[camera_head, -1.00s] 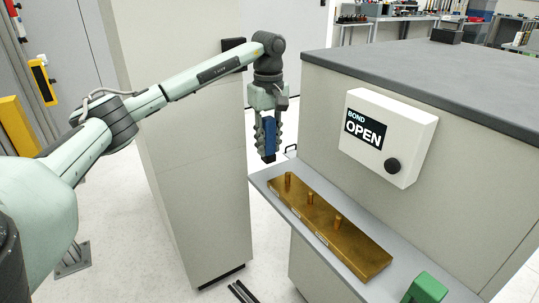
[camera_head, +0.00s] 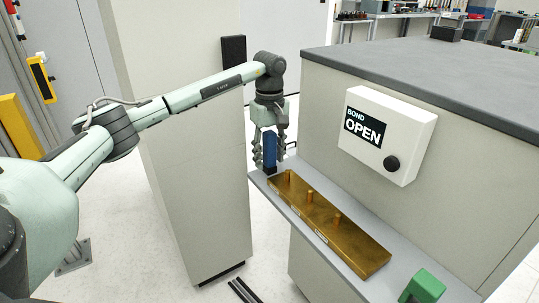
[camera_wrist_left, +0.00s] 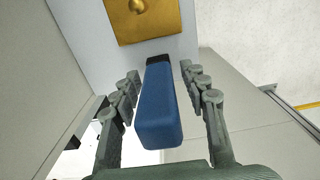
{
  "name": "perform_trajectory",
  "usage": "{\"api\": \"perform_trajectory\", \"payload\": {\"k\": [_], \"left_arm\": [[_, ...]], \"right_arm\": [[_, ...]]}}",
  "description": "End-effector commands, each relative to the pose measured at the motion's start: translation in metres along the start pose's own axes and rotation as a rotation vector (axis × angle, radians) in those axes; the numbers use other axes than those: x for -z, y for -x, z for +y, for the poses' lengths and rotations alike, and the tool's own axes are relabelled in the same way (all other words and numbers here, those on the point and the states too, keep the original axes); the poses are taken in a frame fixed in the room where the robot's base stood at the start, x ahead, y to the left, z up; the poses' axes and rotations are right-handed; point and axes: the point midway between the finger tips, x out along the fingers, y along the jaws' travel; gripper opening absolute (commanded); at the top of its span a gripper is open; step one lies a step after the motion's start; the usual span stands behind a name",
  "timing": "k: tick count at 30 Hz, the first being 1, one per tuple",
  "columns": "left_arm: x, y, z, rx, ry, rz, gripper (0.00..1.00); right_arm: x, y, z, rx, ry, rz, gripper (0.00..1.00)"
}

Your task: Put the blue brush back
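The blue brush (camera_head: 270,150) is upright with its black end down, at the left end of the grey shelf (camera_head: 264,181), just beside the gold block (camera_head: 350,248). I cannot tell for certain whether the black end touches the shelf. My left gripper (camera_head: 270,158) comes from above with its fingers on either side of the brush. In the left wrist view the brush (camera_wrist_left: 158,108) lies between the fingers (camera_wrist_left: 160,80), with gaps on both sides, so the gripper is open. My right gripper is not in view.
The gold block carries short posts and small labels. A green object (camera_head: 424,287) is at the shelf's near right end. A grey cabinet with a white box (camera_head: 388,135) reading "BOND OPEN" stands behind the shelf. A tall pale column (camera_head: 200,200) is close on the left.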

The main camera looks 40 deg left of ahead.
Motion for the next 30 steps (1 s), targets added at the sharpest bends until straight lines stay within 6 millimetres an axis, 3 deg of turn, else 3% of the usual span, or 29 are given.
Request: {"api": "perform_trajectory", "payload": {"k": [11, 17, 24, 30], "left_arm": [[0.0, 0.008, 0.001, -0.003, 0.0, 0.001, 0.46], [0.001, 0.045, 0.001, -0.006, 0.0, 0.002, 0.46], [0.0, 0.096, 0.001, -0.005, 0.0, 0.002, 0.46], [0.0, 0.119, 0.0, -0.001, 0.0, 0.0, 0.46]], "right_arm": [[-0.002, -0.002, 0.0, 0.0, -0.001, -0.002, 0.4], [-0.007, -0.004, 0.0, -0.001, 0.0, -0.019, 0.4], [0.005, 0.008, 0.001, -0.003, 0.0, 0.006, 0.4], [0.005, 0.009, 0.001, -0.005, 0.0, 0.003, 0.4]]}}
